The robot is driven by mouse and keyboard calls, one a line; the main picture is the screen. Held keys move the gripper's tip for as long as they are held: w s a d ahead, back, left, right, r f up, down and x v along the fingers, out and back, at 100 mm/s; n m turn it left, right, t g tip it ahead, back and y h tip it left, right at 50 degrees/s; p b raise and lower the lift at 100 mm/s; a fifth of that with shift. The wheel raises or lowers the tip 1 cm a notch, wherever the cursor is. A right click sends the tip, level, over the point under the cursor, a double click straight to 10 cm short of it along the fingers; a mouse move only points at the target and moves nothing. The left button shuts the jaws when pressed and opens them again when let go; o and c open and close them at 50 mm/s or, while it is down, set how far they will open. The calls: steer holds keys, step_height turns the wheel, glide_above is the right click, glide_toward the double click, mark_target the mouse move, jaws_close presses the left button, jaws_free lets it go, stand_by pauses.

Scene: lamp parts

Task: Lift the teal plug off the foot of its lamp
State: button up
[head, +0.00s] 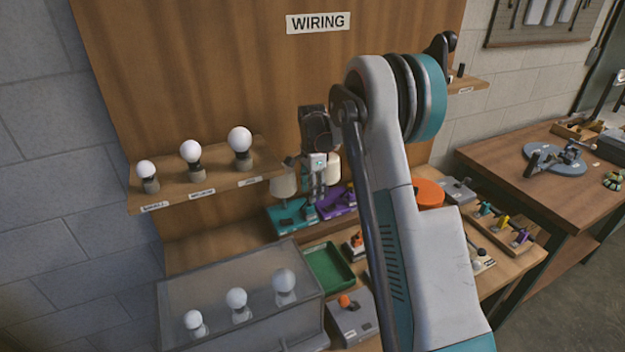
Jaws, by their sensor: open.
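The teal foot (284,222) of one lamp is on the bench at the back, with a white shade (284,185) above it. Small teal and dark parts sit on this foot, too small to tell the plug apart surely. To its right is a purple foot (345,208), with a second white shade (331,168) above it. My gripper (315,194) points down between the two shades, just above where the feet meet. It is open. Whether it is around or touching the plug cannot be told.
A shelf (223,182) with several bulbs is at left. A clear case (240,270) with bulbs stands in front. A green tray (328,268) lies near the feet. An orange disc (428,193) and a wooden tray of coloured parts (507,226) are at right. My arm hides the bench's middle.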

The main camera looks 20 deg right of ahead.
mark_target(313, 204)
step_height(313, 204, down, 7)
steer(key=shift+f+b, duration=0.1)
steer(key=shift+b, duration=0.5)
jaws_close()
steer(key=shift+r+p, duration=0.3)
steer(key=shift+r, duration=0.5)
stand_by(1.0)
steer(key=shift+r+p, duration=1.1)
steer(key=shift+r, duration=1.35)
